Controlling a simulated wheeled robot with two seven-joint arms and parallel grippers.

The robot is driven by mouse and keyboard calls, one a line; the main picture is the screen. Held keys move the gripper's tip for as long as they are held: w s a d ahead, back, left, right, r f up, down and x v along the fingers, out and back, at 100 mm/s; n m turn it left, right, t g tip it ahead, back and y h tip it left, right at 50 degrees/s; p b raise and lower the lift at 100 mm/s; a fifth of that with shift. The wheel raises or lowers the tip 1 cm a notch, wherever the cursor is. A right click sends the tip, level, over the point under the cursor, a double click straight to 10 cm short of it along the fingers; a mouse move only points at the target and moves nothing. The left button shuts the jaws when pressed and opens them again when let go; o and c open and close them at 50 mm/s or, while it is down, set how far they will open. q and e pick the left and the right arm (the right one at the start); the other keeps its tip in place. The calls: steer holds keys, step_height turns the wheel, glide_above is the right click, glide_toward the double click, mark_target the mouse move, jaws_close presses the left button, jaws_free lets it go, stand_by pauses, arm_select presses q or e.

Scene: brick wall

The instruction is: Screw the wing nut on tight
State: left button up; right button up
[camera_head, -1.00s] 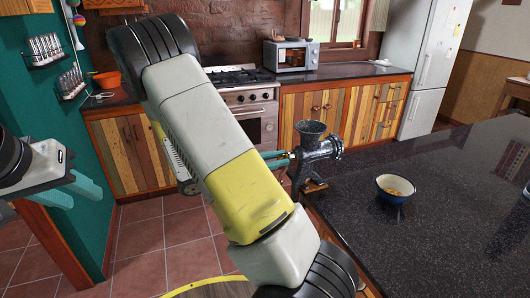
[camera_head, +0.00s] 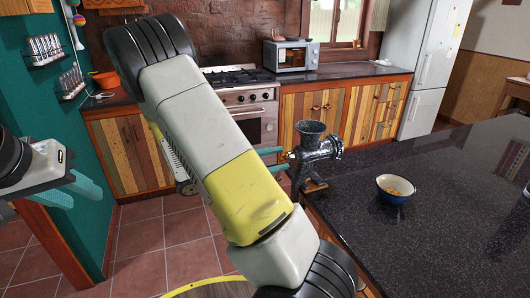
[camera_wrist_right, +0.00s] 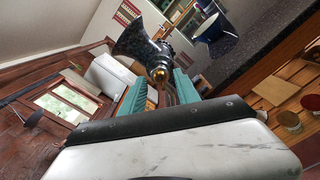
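A dark speckled meat grinder (camera_head: 318,150) stands upright at the edge of the black counter, its funnel on top. The brass wing nut (camera_wrist_right: 160,76) is on the grinder's near end in the right wrist view; in the head view only a small gold spot (camera_head: 290,156) shows there. My right gripper (camera_wrist_right: 157,88) is open, with its teal fingers apart on either side of the nut. In the head view its fingers (camera_head: 274,160) show partly behind my own arm. My left gripper (camera_head: 78,188) is open and empty at the far left, away from the grinder.
A blue-and-white bowl (camera_head: 395,189) with orange-brown contents stands on the black counter (camera_head: 450,230) right of the grinder. The counter's wooden edge runs below the grinder. A stove (camera_head: 250,100) and a microwave (camera_head: 291,55) are at the back.

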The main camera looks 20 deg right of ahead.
steer(key=a, duration=0.5)
steer(key=shift+w+a, duration=0.1)
steer(key=shift+a, duration=0.2)
steer(key=s+m+g+y, duration=0.2)
steer(key=s+m+y, duration=0.3)
steer(key=s+y, duration=0.6)
steer(key=s+a+r+m+t+y, duration=0.3)
steer(key=a+r+t+y, duration=0.5)
steer(key=r, duration=0.4)
steer(key=shift+a+m+t+y, duration=0.4)
steer(key=shift+a+m+y, duration=0.2)
steer(key=shift+a+m, duration=0.25)
